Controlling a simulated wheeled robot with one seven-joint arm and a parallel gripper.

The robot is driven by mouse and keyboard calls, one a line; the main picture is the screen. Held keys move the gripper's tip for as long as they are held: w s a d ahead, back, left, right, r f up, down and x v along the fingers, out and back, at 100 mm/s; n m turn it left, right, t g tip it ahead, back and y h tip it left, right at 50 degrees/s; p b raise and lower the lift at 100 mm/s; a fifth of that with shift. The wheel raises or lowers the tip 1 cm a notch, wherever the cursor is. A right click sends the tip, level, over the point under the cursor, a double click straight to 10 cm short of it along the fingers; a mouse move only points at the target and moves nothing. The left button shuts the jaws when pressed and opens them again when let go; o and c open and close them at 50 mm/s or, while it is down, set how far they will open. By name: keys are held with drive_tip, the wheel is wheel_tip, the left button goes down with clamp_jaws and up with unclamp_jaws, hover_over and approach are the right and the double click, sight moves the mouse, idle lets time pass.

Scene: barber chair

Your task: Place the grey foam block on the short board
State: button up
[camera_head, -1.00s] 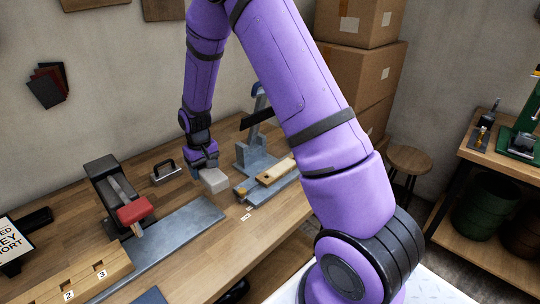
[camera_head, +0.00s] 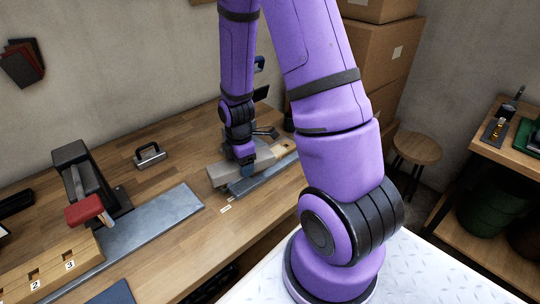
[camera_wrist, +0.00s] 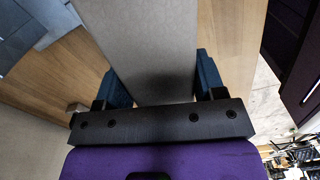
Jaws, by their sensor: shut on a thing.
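My gripper (camera_head: 245,158) is shut on the grey foam block (camera_head: 222,173), over the right part of the bench. In the wrist view the block (camera_wrist: 145,40) runs between the blue fingers (camera_wrist: 160,80) and away from them. A pale wooden board (camera_head: 281,149), perhaps the short board, lies on a grey metal plate (camera_head: 262,176) beside and partly behind the gripper. My gripper and the block hide part of the plate. I cannot tell whether the block touches anything below it.
A long grey plate (camera_head: 160,222) and a red-handled device (camera_head: 85,190) are on the left of the bench. A wooden block with numbered slots (camera_head: 55,265) is at front left. Bare bench lies between the two plates.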

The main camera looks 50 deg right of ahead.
drive_tip(key=s+n, duration=0.2)
drive_tip(key=s, duration=0.1)
drive_tip(key=shift+d, duration=0.3)
drive_tip(key=shift+s+d+n, duration=0.1)
drive_tip(key=shift+d+n, duration=0.1)
drive_tip(key=shift+n, duration=0.1)
hover_over(279, 148)
drive_tip(key=a, duration=0.5)
drive_tip(key=shift+s+f, duration=0.15)
drive_tip(key=shift+f, duration=2.35)
drive_tip(key=shift+f, duration=0.1)
drive_tip(key=o, duration=0.9)
